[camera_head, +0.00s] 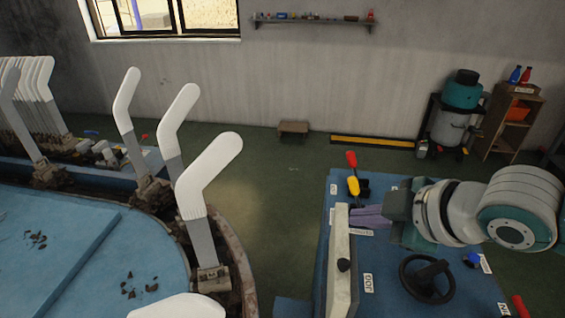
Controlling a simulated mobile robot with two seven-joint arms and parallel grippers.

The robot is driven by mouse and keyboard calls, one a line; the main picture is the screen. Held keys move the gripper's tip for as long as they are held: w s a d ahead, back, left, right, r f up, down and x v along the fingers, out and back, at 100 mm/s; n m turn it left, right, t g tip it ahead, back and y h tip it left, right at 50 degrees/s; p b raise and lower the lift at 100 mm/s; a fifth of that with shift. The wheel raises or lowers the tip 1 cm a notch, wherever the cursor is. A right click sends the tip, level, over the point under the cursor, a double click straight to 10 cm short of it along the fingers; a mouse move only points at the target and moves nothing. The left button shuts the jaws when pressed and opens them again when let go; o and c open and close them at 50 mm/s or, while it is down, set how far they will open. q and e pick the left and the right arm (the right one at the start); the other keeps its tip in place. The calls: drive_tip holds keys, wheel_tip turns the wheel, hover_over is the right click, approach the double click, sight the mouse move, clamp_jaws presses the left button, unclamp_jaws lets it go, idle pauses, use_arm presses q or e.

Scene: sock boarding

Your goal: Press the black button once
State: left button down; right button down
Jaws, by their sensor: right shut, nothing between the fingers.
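A blue control panel (385,265) stands at the right. On its cream-coloured upright front plate (341,290) is a small round black button or knob (344,265); I cannot tell for certain that it is the task's black button. My right gripper (357,217) comes in from the right, with its purple-grey fingers shut and empty. The fingertips are over the panel, close to the cream plate and behind the black knob in the picture. I cannot tell whether they touch anything. My left gripper is not in view.
A red lever (351,160) and a yellow lever (353,187) stand beyond my fingertips. A black handwheel (427,279), a blue knob (471,259) and a red handle (520,306) are nearer. White sock forms (211,172) ring the blue machine table (120,235) at left.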

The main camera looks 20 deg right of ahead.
drive_tip(key=b, duration=0.8)
hover_over(349, 267)
wheel_tip(349, 267, down, 8)
drive_tip(key=shift+f, duration=0.4)
idle(1.3)
drive_tip(key=shift+f+b, duration=0.4)
drive_tip(key=shift+f+b, duration=0.45)
drive_tip(key=shift+f, duration=0.2)
idle(0.6)
drive_tip(key=shift+r, duration=0.1)
drive_tip(key=shift+r+p, duration=0.95)
drive_tip(key=shift+p, duration=0.2)
